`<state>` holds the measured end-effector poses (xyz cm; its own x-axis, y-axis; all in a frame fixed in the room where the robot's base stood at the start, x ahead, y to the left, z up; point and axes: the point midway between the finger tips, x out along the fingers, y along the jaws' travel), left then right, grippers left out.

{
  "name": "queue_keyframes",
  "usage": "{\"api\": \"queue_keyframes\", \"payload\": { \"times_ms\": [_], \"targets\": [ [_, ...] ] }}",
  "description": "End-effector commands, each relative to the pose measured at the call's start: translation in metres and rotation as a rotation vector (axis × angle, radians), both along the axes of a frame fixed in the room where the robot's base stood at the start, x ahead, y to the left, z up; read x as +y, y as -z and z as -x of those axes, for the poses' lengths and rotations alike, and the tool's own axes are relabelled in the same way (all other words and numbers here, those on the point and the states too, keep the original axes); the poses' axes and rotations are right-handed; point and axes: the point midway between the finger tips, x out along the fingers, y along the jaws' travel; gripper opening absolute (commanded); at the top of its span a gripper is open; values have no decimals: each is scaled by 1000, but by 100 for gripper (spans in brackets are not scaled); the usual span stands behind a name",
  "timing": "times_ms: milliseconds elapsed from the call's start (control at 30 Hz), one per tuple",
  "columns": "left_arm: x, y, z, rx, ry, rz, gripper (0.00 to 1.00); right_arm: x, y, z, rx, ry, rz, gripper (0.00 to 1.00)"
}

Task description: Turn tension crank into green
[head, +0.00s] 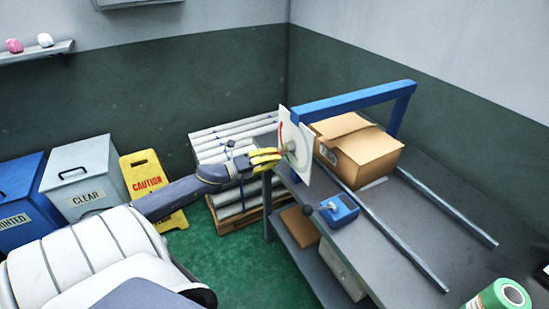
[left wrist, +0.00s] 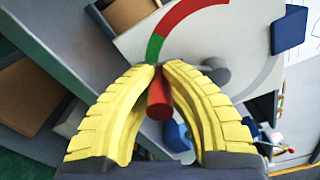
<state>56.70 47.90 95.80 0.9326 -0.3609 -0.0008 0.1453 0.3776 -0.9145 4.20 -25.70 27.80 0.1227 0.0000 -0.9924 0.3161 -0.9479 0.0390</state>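The white dial panel (head: 304,158) stands upright at the left end of the bench, under the blue frame. In the left wrist view its arc has a green part (left wrist: 154,48), a red part (left wrist: 188,16) and a grey part. The tension crank has a grey hub (left wrist: 216,70) and a red handle (left wrist: 158,100). My left gripper (head: 268,157) reaches the panel from the left. Its yellow fingers (left wrist: 162,68) close around the red handle, with the tips near the green part. The handle's far end is hidden. My right gripper is not in view.
A cardboard box (head: 365,155) sits on the bench beneath the blue frame (head: 350,102). A blue block with a lever (head: 339,210) and two metal rails (head: 395,240) are also on the bench. A yellow caution sign (head: 150,180) and bins stand left on the green floor.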

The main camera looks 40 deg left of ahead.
Motion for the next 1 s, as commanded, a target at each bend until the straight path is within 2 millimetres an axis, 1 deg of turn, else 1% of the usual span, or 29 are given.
{"api": "queue_keyframes", "payload": {
  "times_ms": [100,133,433,767,867,1000],
  "targets": [
    [1,-2,-1,-3,-2,1,0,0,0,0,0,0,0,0],
    [1,-2,-1,-2,-1,2,9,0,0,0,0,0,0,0],
    [0,-1,0,-1,-1,2,43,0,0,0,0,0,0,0],
    [1,0,2,1,0,2,43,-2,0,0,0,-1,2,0],
    [3,1,7,2,0,2,43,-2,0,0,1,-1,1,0],
    [8,1,21,3,0,2,43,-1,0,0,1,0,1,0]
  ]
}}
